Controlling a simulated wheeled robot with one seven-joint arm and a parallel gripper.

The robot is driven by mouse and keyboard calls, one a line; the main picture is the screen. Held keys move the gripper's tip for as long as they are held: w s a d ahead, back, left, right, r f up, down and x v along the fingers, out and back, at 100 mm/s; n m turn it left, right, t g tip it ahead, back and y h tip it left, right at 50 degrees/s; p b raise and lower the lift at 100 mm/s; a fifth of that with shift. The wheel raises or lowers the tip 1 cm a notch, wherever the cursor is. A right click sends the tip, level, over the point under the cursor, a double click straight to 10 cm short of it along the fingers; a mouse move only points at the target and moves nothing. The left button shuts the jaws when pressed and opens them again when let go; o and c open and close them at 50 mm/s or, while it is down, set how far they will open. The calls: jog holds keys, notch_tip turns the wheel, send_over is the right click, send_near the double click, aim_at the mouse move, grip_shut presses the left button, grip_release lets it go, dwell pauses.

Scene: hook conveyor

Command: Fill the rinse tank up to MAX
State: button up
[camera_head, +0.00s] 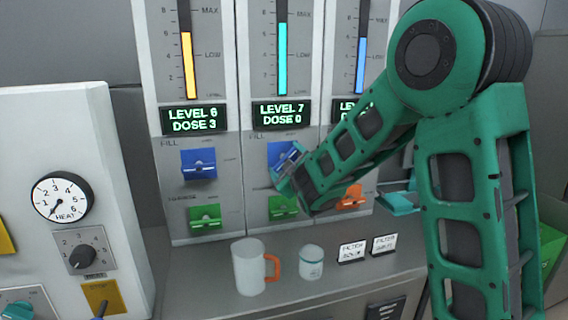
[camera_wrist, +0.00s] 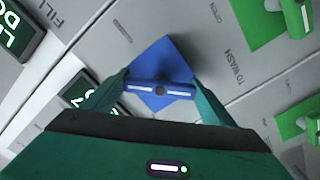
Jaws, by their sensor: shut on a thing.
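Three tank columns stand side by side; I cannot read which one is the rinse tank. The middle column's display (camera_head: 281,113) reads LEVEL 7, DOSE 0. Its cyan gauge bar (camera_head: 282,59) reaches between LOW and MAX. My gripper (camera_wrist: 160,88) is at the blue fill handle (camera_wrist: 150,90) of the middle column and shut on it, one finger at each side. In the head view my arm partly hides this blue handle (camera_head: 281,153). The green handle (camera_head: 283,207) sits below it.
The left column's display (camera_head: 194,118) reads LEVEL 6, DOSE 3. The right column's display (camera_head: 346,109) is partly hidden by my arm. A white mug (camera_head: 249,268), a small white cup (camera_head: 311,262) and two filter signs (camera_head: 352,251) stand on the counter below. A heat dial panel (camera_head: 62,197) is at left.

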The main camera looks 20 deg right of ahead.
jog(key=shift+f, duration=0.1)
jog(key=o, duration=1)
jog(key=shift+o, duration=0.2)
jog(key=s, duration=1)
jog(key=shift+s, duration=0.35)
